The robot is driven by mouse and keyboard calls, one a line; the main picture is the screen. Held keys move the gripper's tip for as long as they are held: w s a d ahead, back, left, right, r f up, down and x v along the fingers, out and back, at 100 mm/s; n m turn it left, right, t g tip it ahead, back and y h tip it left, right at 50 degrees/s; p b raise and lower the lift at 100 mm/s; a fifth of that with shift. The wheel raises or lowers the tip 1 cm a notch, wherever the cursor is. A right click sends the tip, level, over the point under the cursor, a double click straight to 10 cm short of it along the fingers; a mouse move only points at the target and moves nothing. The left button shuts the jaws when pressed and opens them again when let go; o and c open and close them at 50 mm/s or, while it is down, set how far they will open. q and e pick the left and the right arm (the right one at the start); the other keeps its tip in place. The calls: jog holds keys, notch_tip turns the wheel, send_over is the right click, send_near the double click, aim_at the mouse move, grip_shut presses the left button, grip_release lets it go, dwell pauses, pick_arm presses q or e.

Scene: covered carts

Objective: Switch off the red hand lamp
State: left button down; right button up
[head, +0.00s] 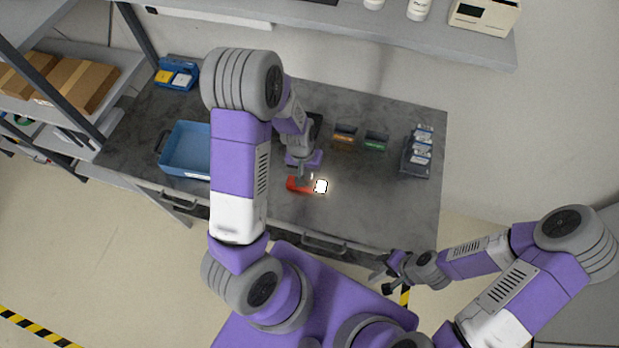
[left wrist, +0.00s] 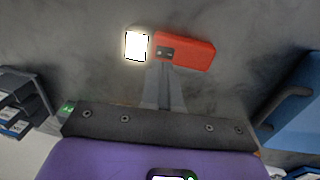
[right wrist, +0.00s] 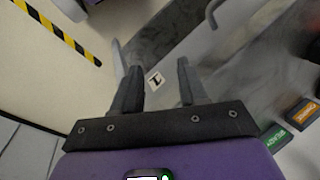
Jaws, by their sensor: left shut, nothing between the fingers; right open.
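The red hand lamp (head: 296,184) lies on the dark grey worktop near its front edge, and its square head (head: 321,186) glows bright white. It also shows in the left wrist view (left wrist: 190,52), with a small dark switch panel (left wrist: 166,51) on its body near the glowing head. My left gripper (head: 304,180) is shut and empty, its fingertips (left wrist: 165,66) at the lamp beside the switch panel; I cannot tell whether they touch it. My right gripper (head: 379,280) is open and empty, in front of the worktop's front edge, away from the lamp.
A blue tray (head: 185,171) stands left of the lamp. A shelf (head: 400,35) overhangs the back. The worktop right of the lamp is clear.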

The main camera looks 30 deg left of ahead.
aim_at(311, 183)
pick_arm(q)
jog(key=shift+w+d+f, duration=0.1)
jog(key=shift+d+f, duration=0.1)
jog(key=shift+f, duration=1.6)
jog(key=shift+f, duration=0.1)
